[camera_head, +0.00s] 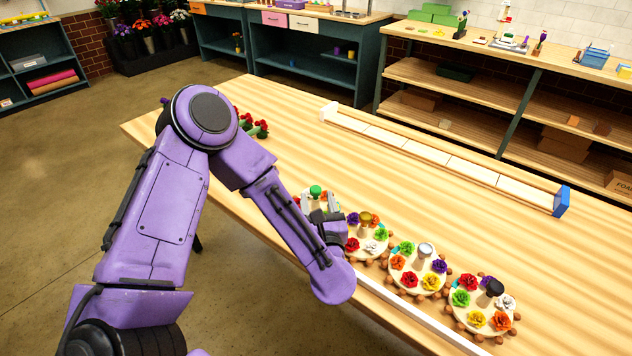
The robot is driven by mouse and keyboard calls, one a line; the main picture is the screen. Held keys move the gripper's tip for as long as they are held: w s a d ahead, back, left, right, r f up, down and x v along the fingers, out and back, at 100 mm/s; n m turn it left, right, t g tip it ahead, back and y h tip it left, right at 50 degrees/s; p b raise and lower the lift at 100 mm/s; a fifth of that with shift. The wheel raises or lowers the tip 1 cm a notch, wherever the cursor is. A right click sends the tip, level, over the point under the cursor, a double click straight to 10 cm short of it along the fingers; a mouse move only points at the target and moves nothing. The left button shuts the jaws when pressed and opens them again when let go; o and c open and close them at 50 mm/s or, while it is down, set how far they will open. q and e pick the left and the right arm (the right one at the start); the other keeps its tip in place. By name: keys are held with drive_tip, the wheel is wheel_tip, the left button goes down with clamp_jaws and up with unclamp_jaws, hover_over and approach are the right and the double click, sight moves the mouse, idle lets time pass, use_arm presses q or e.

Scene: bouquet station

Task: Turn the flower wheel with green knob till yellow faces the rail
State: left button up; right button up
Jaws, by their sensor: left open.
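The green knob (316,190) stands at the left end of a row of flower wheels on the wooden table. My left arm and gripper hide most of its wheel. A little red and orange shows beside the knob, but I cannot make out a yellow flower on this wheel or which way it faces. My left gripper (319,203) is open, with its fingers close to the knob; I cannot tell if they touch it. A long white rail (418,314) runs along the near side of the wheels, partly behind my left arm. My right gripper is not in view.
Wheels with a gold knob (366,218), a silver-white knob (426,249) and a black knob (494,287) stand close by on the right. A long pale track (430,158) with a blue end block (562,201) lies farther back. Red flowers (258,128) lie at the far left.

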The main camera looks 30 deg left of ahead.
sight(316, 193)
use_arm(q)
drive_tip(key=p+x, duration=0.1)
drive_tip(key=x, duration=0.4)
drive_tip(key=shift+d, duration=0.1)
drive_tip(key=shift+f, duration=0.1)
drive_tip(key=c, duration=0.9)
